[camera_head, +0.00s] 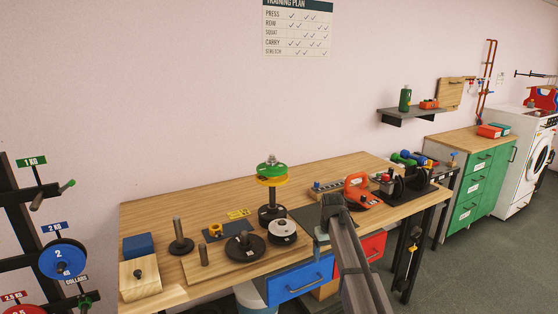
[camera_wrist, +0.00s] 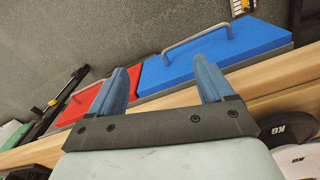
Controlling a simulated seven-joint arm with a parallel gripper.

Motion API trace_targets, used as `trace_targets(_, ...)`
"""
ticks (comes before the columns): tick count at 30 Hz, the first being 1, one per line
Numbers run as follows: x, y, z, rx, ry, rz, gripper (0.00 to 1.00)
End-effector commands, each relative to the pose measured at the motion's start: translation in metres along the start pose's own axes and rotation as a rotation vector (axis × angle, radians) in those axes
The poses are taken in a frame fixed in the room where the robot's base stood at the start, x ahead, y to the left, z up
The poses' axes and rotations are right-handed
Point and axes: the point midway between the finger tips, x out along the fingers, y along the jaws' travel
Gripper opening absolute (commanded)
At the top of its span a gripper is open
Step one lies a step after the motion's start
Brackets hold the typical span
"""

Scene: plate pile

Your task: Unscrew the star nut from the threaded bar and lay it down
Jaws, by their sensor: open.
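The upright threaded bar shows in the head view with a green plate (camera_head: 271,170) and a yellow plate (camera_head: 270,181) on it, above a black base (camera_head: 272,214). A small grey piece, which looks like the star nut (camera_head: 271,158), sits on top of the green plate; its arms are too small to make out. My gripper (camera_wrist: 161,66) is open and empty in the wrist view, its blue fingers over the bench's front edge and drawers. In the head view my arm ends right of the bar, well apart from it. The wrist view does not show the nut.
Loose plates, a black one (camera_head: 245,247) and a grey one (camera_head: 282,231), lie in front of the bar. A short post (camera_head: 178,230) and a wooden block (camera_head: 139,278) stand left. An orange kettlebell-like item (camera_head: 357,190) is right. Bare bench top (camera_head: 200,205) shows behind.

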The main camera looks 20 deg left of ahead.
Motion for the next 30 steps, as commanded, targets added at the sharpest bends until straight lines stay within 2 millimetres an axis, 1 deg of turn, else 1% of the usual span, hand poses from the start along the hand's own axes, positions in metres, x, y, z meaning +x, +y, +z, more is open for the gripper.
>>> trace_targets(1,-0.023,-0.005,-0.020,-0.012,0.024,0.000,0.81)
trace_targets(5,-0.079,-0.021,-0.056,-0.044,0.080,-0.004,0.81)
trace_targets(6,-0.097,-0.026,-0.067,-0.054,0.099,-0.006,0.81)
trace_targets(8,-0.126,-0.035,-0.084,-0.070,0.129,-0.011,0.81)
trace_targets(9,-0.147,-0.042,-0.095,-0.082,0.150,-0.014,0.81)
trace_targets(11,-0.179,-0.051,-0.111,-0.099,0.182,-0.019,0.81)
trace_targets(12,-0.200,-0.058,-0.121,-0.110,0.202,-0.022,0.81)
trace_targets(14,-0.233,-0.070,-0.135,-0.127,0.234,-0.029,0.81)
trace_targets(15,-0.255,-0.077,-0.143,-0.139,0.255,-0.033,0.81)
trace_targets(17,-0.287,-0.087,-0.154,-0.154,0.285,-0.038,0.81)
trace_targets(18,-0.307,-0.094,-0.160,-0.164,0.303,-0.041,0.81)
trace_targets(20,-0.334,-0.104,-0.167,-0.179,0.327,-0.047,0.81)
trace_targets(21,-0.351,-0.109,-0.170,-0.187,0.343,-0.050,0.81)
trace_targets(24,-0.383,-0.120,-0.176,-0.204,0.371,-0.056,0.81)
trace_targets(25,-0.390,-0.122,-0.177,-0.207,0.377,-0.057,0.81)
trace_targets(27,-0.403,-0.127,-0.179,-0.214,0.388,-0.060,0.81)
trace_targets(30,-0.411,-0.130,-0.180,-0.219,0.397,-0.062,0.81)
